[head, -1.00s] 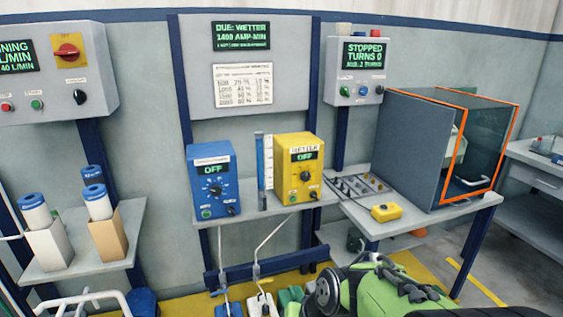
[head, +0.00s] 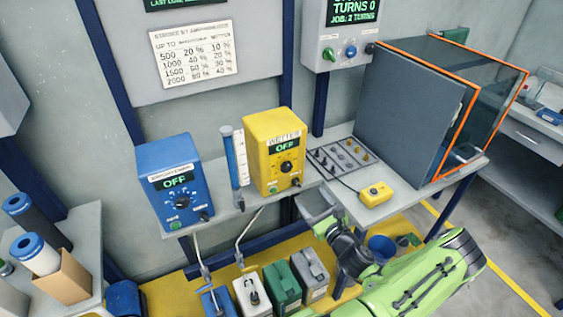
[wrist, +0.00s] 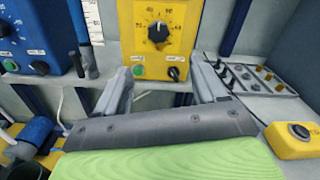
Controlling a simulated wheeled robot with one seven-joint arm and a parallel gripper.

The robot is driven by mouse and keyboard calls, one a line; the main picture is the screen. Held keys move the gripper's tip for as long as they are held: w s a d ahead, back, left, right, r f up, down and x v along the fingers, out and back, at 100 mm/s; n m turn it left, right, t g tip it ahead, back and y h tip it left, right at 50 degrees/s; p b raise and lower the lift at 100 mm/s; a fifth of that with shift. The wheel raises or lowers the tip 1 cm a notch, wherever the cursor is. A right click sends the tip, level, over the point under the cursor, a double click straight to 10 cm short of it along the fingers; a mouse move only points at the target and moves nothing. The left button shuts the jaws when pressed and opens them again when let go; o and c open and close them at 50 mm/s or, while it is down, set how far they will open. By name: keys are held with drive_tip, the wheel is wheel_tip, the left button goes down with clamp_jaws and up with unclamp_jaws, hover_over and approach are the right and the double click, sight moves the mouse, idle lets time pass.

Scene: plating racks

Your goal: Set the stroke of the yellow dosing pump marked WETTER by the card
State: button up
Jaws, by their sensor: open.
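The yellow WETTER pump (head: 274,152) stands on the shelf, its display reading OFF. Its black stroke knob (wrist: 158,32) has a white pointer directed roughly upward in the wrist view, with a green button (wrist: 139,71) and a small black switch (wrist: 174,74) below. The stroke card (head: 194,53) hangs on the panel above, with rows from 500 to 2000; its right column seems to read 10, 20, 30 and 40 %. My gripper (wrist: 163,86) is open and empty, fingers pointing at the pump's lower front, apart from the knob. In the head view my gripper (head: 318,203) is low, right of the pump.
A blue pump (head: 176,183), also OFF, and a clear-blue measuring tube (head: 233,157) stand left of the yellow pump. On the right are a tray of small parts (head: 342,157), a yellow button box (head: 376,193) and an orange-edged enclosure (head: 420,110). Several canisters (head: 282,284) stand below.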

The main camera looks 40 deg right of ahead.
sight(289, 169)
drive_tip(key=x, duration=1.4)
drive_tip(key=shift+w+f, duration=0.1)
drive_tip(key=shift+w, duration=0.25)
drive_tip(key=c, duration=1.1)
drive_tip(key=shift+o, duration=0.2)
drive_tip(key=shift+n, duration=0.4)
drive_tip(key=n+b, duration=0.2)
drive_tip(key=n, duration=0.2)
drive_tip(key=shift+d+b, duration=0.1)
drive_tip(key=shift+b, duration=0.25)
drive_tip(key=n+b, duration=0.3)
drive_tip(key=n, duration=0.2)
drive_tip(key=shift+n, duration=0.4)
drive_tip(key=shift+b, duration=0.35)
drive_tip(key=o, duration=1.1)
drive_tip(key=shift+s, duration=0.1)
drive_tip(key=shift+c, duration=0.2)
